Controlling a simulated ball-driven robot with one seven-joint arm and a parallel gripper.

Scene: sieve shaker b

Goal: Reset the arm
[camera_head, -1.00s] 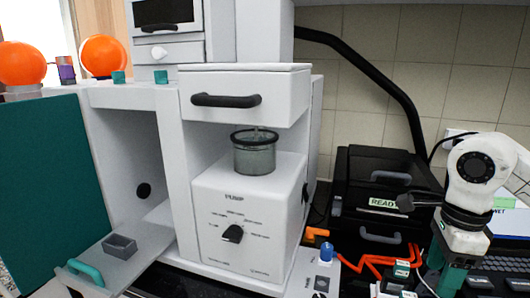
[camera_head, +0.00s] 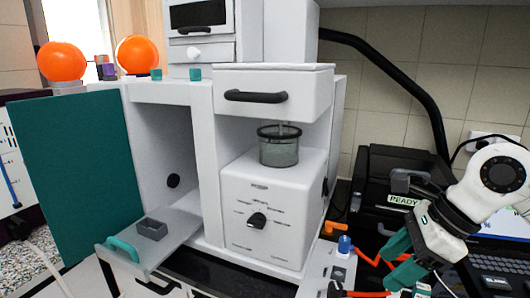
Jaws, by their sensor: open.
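My gripper (camera_head: 393,262) is at the lower right, with two teal fingers spread apart and nothing seen between them. It hangs tilted down to the left from my white and black arm, in front of the black device marked READY (camera_head: 392,205). The white sieve shaker cabinet (camera_head: 208,150) stands left of it, apart from the gripper. In the cabinet is a white box with a dial (camera_head: 257,220), and a grey-green round container (camera_head: 280,150) sits on top.
A grey tray (camera_head: 180,232) with a teal handle and a small grey box (camera_head: 152,229) sticks out of the cabinet. A teal door (camera_head: 75,180) stands open at left. Two orange spheres (camera_head: 62,61) are on top. A laptop (camera_head: 500,262) and orange tubing (camera_head: 368,258) are near the gripper.

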